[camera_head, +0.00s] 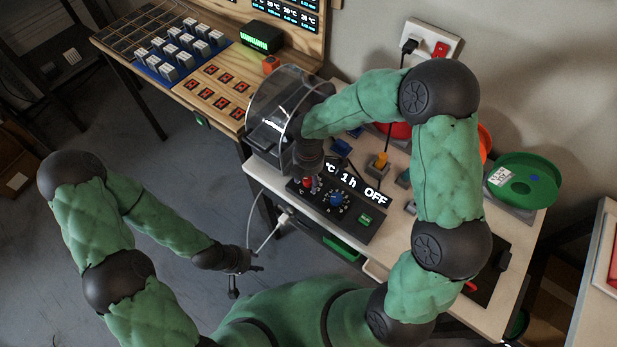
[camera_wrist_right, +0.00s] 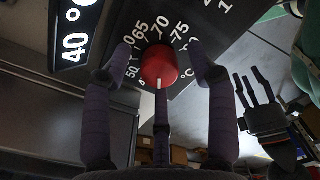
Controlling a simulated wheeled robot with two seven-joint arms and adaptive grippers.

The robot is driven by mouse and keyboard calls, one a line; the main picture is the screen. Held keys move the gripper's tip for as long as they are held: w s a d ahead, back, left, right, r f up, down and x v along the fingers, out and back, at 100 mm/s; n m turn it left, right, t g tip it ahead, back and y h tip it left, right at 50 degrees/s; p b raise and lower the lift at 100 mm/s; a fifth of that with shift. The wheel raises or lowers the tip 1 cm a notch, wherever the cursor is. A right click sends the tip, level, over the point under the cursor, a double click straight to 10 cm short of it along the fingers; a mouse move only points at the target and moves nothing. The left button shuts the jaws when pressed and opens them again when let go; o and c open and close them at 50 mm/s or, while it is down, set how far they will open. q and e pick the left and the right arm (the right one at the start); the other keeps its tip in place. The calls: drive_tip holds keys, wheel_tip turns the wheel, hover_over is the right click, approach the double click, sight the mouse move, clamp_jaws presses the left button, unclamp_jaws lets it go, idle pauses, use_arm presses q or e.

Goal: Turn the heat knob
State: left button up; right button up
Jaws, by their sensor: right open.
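The red heat knob (camera_wrist_right: 158,66) sits on a black panel with a printed scale of 50 to 75 °C; its white mark points toward the bottom of the wrist view. In the head view a bit of the knob (camera_head: 309,184) shows under my right gripper (camera_head: 311,172). In the wrist view the right gripper's fingers (camera_wrist_right: 161,72) are spread open around the knob, two at its sides and one below; whether they touch it I cannot tell. My left gripper (camera_head: 243,275) hangs empty, fingers apart, over the floor in front of the bench.
A blue knob (camera_head: 336,200) and a green button (camera_head: 365,219) share the control panel. A display reads "40 °" in the wrist view (camera_wrist_right: 75,35). A clear domed cover (camera_head: 275,118) stands close behind the right gripper. A white cable plug (camera_head: 284,217) is at the bench front.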

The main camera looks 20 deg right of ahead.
drive_tip(key=c, duration=1.1)
drive_tip(key=shift+c, duration=0.2)
drive_tip(key=shift+m, duration=0.4)
drive_tip(key=m, duration=0.7)
drive_tip(key=shift+m+b, duration=0.3)
drive_tip(key=shift+b, duration=0.05)
drive_tip(key=m+b, duration=0.1)
drive_tip(key=m, duration=0.3)
drive_tip(key=shift+m, duration=0.3)
drive_tip(key=m, duration=0.4)
drive_tip(key=shift+m+b, duration=0.3)
drive_tip(key=shift+b, duration=0.1)
